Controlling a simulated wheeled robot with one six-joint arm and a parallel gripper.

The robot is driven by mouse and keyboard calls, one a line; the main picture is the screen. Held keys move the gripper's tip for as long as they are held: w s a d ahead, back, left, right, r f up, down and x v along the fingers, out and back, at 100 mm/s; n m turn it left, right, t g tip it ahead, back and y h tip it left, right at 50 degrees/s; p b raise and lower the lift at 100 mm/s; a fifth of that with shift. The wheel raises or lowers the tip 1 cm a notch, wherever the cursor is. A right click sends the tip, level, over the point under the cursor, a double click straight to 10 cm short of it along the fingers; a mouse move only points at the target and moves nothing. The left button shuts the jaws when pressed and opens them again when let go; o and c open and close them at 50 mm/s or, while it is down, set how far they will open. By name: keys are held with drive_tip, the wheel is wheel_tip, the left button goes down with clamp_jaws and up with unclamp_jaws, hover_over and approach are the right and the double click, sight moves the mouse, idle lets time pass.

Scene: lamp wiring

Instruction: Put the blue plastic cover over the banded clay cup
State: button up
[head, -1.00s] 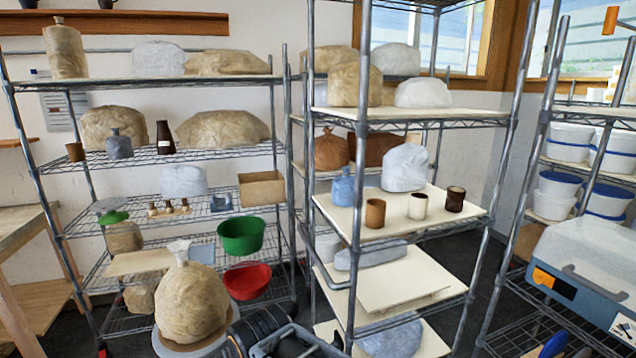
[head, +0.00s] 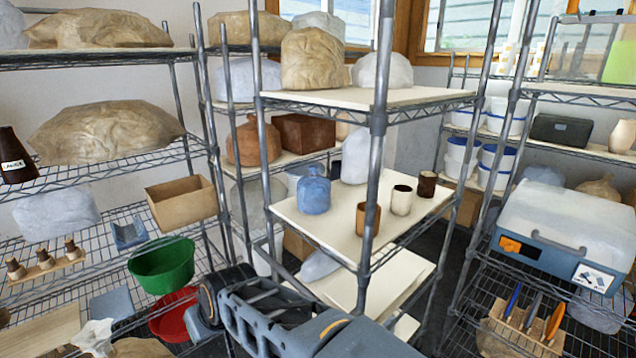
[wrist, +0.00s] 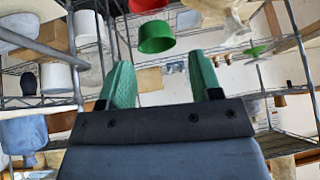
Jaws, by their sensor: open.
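The blue plastic cover (head: 314,190) stands upright, with a narrow gathered top, at the near left of the middle rack's cream shelf board. Three small cups stand to its right: a tan-brown one (head: 368,218), a pale one with a dark rim (head: 401,200) and a dark brown one (head: 427,184). I cannot tell for sure which is the banded clay cup. All three cups are uncovered. My gripper shows in the wrist view (wrist: 162,82) with two green fingers apart and nothing between them. In the head view only my arm shows clearly, below the cover.
A rack post (head: 376,130) stands in front of the shelf board (head: 345,240), close to the tan-brown cup. A white wrapped lump (head: 356,155) stands behind the cups. A green bowl (head: 162,268) and a red bowl (head: 172,318) sit on the left rack.

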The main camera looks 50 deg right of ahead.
drive_tip(key=w+d+r+m+t+h+p, duration=0.2)
drive_tip(key=w+d+r+t, duration=0.35)
drive_tip(key=w, duration=0.55)
drive_tip(key=m+g+h+p, duration=0.55)
drive_tip(key=m+h, duration=0.55)
drive_tip(key=h, duration=0.5)
approach(312, 170)
drive_tip(key=shift+m+g, duration=0.3)
drive_tip(key=p+x, duration=0.1)
drive_tip(key=x, duration=0.4)
drive_tip(key=shift+r, duration=0.1)
drive_tip(key=shift+w+d, duration=0.25)
drive_tip(key=shift+d, duration=0.25)
drive_tip(key=shift+w+d+r+p, duration=0.15)
drive_tip(key=shift+w+d+p, duration=0.05)
drive_tip(key=shift+d+p, duration=0.35)
drive_tip(key=shift+p+x, duration=0.9)
drive_tip(key=shift+x, duration=1.2)
drive_tip(key=shift+w+a, duration=0.1)
